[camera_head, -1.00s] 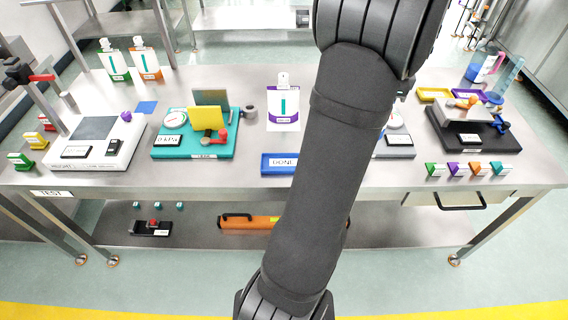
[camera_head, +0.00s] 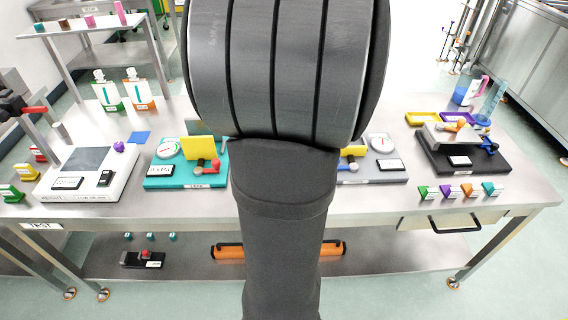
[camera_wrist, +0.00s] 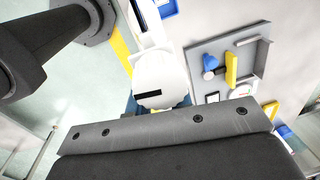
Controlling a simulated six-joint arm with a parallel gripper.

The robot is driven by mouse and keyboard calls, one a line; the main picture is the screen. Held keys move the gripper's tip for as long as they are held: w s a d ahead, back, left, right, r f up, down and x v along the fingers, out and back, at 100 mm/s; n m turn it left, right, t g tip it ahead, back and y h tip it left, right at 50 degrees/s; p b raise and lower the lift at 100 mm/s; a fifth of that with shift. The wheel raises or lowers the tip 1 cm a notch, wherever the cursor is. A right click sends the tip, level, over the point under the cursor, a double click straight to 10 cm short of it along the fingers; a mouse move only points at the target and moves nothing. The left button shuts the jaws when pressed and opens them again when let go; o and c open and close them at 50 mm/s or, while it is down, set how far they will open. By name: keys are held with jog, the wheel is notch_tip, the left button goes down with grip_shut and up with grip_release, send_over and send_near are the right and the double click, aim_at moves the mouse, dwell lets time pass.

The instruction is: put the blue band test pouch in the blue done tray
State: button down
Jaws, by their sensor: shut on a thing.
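My gripper (camera_wrist: 158,110) is at the bottom of the wrist view, shut on a white pouch (camera_wrist: 158,72) that has a black strip. Blue shows at the pouch's lower edge beside the jaw, so I take it as the blue band pouch. Its lower part is hidden by the jaw. A blue tray edge (camera_wrist: 167,8), probably the done tray, shows at the top of the wrist view, apart from the pouch. In the head view my arm covers the gripper, the pouch and the done tray.
In the head view, a teal station (camera_head: 190,180) and a grey station (camera_head: 372,171) flank my arm. A white scale (camera_head: 92,172) is at left and a black station (camera_head: 470,155) at right. Green and orange pouches (camera_head: 137,93) stand at the back left.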

jog(key=w+a+f, duration=0.3)
jog(key=a+f, duration=0.2)
jog(key=f, duration=0.2)
jog(key=shift+w+f, duration=0.3)
jog(key=shift+f, duration=0.2)
jog(key=c, duration=1.3)
grip_release()
notch_tip(320, 180, up, 12)
jog(key=s, duration=0.1)
jog(key=shift+s, duration=0.3)
jog(key=shift+a, duration=0.1)
